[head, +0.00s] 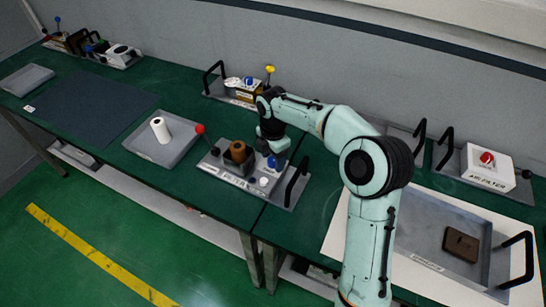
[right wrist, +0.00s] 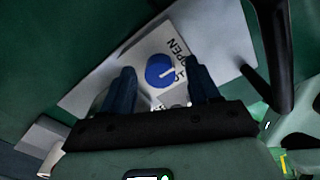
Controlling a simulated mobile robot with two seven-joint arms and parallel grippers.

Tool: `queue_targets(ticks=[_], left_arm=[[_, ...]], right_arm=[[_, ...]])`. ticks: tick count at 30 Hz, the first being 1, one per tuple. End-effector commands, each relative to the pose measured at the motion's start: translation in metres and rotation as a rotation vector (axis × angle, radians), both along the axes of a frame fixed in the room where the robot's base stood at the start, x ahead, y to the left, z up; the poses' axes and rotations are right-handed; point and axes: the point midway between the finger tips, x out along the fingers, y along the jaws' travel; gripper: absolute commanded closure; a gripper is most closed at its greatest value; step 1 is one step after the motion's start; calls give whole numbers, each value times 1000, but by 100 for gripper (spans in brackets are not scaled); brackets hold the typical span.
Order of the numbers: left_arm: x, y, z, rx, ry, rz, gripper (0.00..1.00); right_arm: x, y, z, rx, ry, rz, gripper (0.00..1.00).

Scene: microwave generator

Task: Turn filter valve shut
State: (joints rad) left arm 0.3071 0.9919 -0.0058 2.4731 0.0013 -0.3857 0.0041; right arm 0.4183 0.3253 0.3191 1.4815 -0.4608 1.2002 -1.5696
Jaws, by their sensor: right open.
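A blue round valve knob (head: 275,162) sits at the right part of a grey unit (head: 225,172) on the green bench. In the right wrist view the blue knob (right wrist: 160,72) has a white line on it, and the word OPEN is printed on the light plate beside it. My right gripper (right wrist: 161,82) is open, pointing down over the knob, with its two dark fingers on either side of it. I cannot tell whether they touch the knob. In the head view the right gripper (head: 274,150) partly hides the knob. My left gripper is not in view.
A brown cylinder (head: 238,152), a red-tipped lever (head: 200,129) and a black handle (head: 297,182) stand close around the knob. A white box with a red knob (head: 487,158) is at right. A tray with a white roll (head: 160,130) is at left.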

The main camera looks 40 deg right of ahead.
Motion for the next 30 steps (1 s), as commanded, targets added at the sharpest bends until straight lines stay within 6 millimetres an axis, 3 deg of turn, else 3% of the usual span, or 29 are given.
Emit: queue_targets(ticks=[3, 8, 9, 20, 30], left_arm=[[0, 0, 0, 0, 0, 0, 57], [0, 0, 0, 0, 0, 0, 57], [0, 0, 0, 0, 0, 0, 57], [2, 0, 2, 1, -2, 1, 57], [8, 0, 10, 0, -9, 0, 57]], right_arm=[[0, 0, 0, 0, 0, 0, 39], [0, 0, 0, 0, 0, 0, 91], [0, 0, 0, 0, 0, 0, 96], [0, 1, 1, 1, 0, -49, 95], [1, 1, 1, 0, 1, -287, 95]])
